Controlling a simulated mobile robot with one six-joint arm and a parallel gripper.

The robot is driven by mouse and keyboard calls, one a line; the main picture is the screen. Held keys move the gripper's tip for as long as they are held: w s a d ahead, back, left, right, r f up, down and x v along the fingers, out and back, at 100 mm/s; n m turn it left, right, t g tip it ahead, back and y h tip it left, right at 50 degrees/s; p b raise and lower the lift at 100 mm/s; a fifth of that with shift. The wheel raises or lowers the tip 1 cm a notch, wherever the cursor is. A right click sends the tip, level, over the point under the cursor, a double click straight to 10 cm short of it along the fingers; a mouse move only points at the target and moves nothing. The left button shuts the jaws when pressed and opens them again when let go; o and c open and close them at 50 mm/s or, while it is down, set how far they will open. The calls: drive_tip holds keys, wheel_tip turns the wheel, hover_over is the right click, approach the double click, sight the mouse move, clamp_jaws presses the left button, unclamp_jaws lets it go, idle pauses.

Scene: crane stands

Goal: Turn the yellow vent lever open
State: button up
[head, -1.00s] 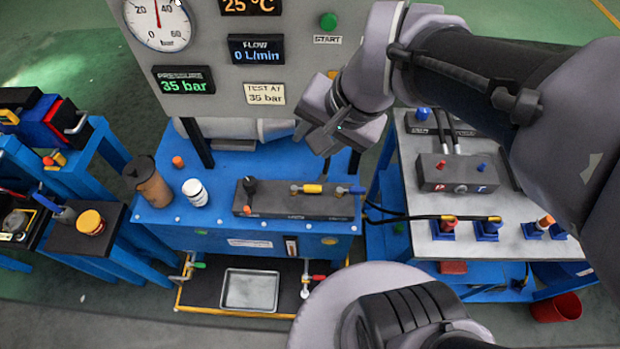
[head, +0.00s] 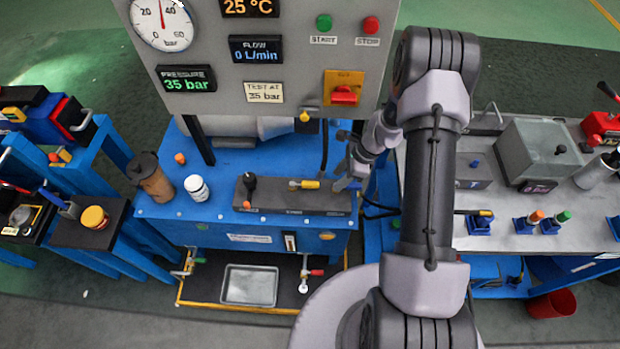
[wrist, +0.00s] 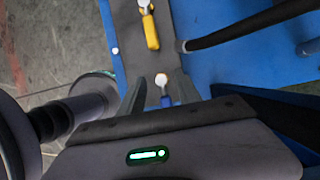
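The yellow lever (head: 304,184) lies along the top of the dark valve block (head: 270,196) on the blue bench. It also shows in the wrist view (wrist: 151,32), beyond my fingertips and apart from them. A blue lever (wrist: 166,101) with a pale round pivot sits on the same block, nearer to me. My gripper (head: 346,181) is low over the right end of the block, at the blue lever. In the wrist view my gripper (wrist: 160,88) is open, one finger on each side of the blue lever; I cannot tell whether they touch it.
A dark hose (wrist: 245,25) runs close to the right of the block. A black knob (head: 249,183) stands on the block's left end. A white bottle (head: 197,187) and a brown container (head: 150,178) stand further left. The gauge panel (head: 290,80) rises behind.

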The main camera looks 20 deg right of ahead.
sight(308, 183)
drive_tip(key=a, duration=0.2)
drive_tip(key=w+a, duration=0.1)
drive_tip(key=a, duration=0.1)
drive_tip(key=w+a+b, duration=0.1)
drive_tip(key=a, duration=0.1)
drive_tip(key=shift+a+f, duration=0.1)
drive_tip(key=shift+a, duration=0.25)
drive_tip(key=shift+w+a+f+b, duration=0.25)
drive_tip(key=shift+a+f+b, duration=0.25)
drive_tip(key=shift+a+f, duration=0.25)
drive_tip(key=shift+w+a+f, duration=0.1)
drive_tip(key=shift+a+f, duration=0.1)
drive_tip(key=shift+f, duration=0.3)
clamp_jaws()
